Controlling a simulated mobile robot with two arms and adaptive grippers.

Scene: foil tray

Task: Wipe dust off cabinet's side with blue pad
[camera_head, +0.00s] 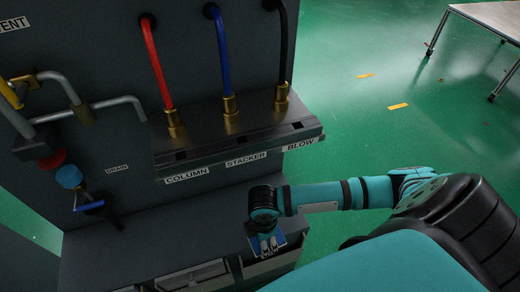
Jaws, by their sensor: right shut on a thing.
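The dark grey cabinet (130,155) fills the left half of the head view, with its ledge and lower drawers below. My right gripper (268,246) points down over the lower front part of the cabinet, near its right end. It is shut on the blue pad (254,243), which shows partly around the fingers. I cannot tell whether the pad touches the cabinet surface. No dust can be made out at this size. My left gripper is not in view.
A metal shelf (240,135) with red (155,60), blue (222,55) and black (283,45) hoses juts out above the gripper. Pipes and valves (68,176) stick out at left. Open green floor (370,130) lies right, with a table (490,18) at the back.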

